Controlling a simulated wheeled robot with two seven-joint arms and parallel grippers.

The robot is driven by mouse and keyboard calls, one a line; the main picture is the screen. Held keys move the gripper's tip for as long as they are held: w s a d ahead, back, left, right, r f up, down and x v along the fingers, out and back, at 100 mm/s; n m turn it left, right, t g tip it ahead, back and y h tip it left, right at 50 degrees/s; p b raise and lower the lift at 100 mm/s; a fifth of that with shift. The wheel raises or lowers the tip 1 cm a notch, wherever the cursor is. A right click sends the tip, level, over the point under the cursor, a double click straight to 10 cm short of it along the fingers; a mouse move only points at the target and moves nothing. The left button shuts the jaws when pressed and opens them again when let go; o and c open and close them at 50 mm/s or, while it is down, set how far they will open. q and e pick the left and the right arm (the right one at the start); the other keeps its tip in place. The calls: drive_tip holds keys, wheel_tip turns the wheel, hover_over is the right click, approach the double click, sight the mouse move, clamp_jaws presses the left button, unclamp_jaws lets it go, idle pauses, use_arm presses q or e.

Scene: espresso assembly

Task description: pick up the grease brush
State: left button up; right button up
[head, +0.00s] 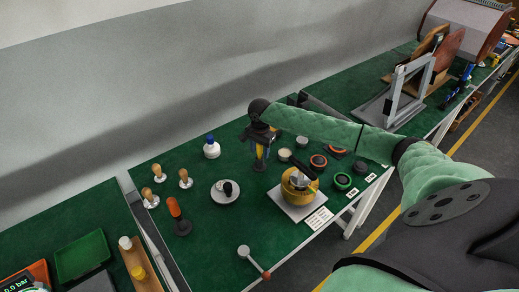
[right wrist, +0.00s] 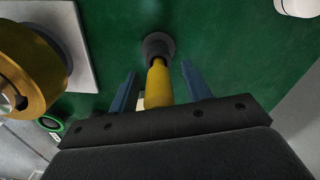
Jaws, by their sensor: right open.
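What looks like the grease brush (right wrist: 157,85) has a yellow handle and stands upright on the green table, its far end at a round dark grey piece (right wrist: 157,46). In the head view its yellow handle (head: 259,152) shows partly below my right gripper (head: 261,146), which hides the rest. In the right wrist view my right gripper (right wrist: 158,82) is open, with one blue finger on each side of the handle. Gaps show between the fingers and the handle. Its bristles cannot be made out. My left gripper is out of view.
A yellow round device (head: 296,190) on a pale plate (head: 292,210) stands close to the right. A blue-capped white bottle (head: 211,148) and a round grey dish (head: 219,198) are to the left. Several small round parts lie under my right arm.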

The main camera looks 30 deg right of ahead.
drive_tip(key=shift+f, duration=0.3)
clamp_jaws()
